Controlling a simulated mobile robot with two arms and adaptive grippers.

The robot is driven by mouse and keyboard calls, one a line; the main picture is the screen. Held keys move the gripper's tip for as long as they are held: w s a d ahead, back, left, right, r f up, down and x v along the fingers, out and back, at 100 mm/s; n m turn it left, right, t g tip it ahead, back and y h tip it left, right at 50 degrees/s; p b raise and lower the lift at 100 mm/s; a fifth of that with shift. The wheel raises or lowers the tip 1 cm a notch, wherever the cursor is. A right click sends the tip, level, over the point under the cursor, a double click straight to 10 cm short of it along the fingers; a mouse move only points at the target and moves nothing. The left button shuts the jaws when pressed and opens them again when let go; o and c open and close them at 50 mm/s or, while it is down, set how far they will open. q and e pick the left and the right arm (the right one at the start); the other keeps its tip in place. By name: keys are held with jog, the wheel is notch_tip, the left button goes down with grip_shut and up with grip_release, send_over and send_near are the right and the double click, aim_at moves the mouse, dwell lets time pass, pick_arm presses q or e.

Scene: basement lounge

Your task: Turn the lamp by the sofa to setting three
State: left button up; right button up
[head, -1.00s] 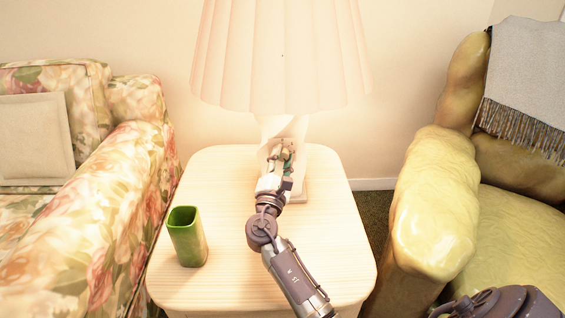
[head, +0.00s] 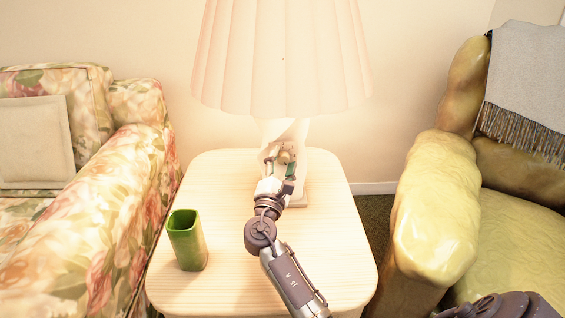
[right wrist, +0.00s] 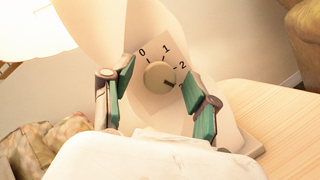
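The lamp (head: 282,60) has a lit, pleated shade and a pale twisted body, and stands on the wooden side table (head: 240,285). Its round beige dial (right wrist: 158,75) shows in the right wrist view with marks 0, 1 and 2. A further mark is mostly hidden by the right-hand finger. The dial's dark pointer is turned to the lower right, past 2, toward that partly hidden mark. My right gripper (head: 281,160) is at the lamp body; its green-padded fingers (right wrist: 158,88) are open on either side of the dial, with gaps to it. My left gripper is not in view.
A green square cup (head: 189,245) stands at the table's left front. The floral sofa (head: 110,215) is close on the left. A yellow armchair (head: 435,220) with a grey throw (head: 525,90) is on the right. The table's middle left is clear.

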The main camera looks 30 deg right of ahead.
jog(key=v, duration=1.2)
jog(key=shift+f, duration=0.15)
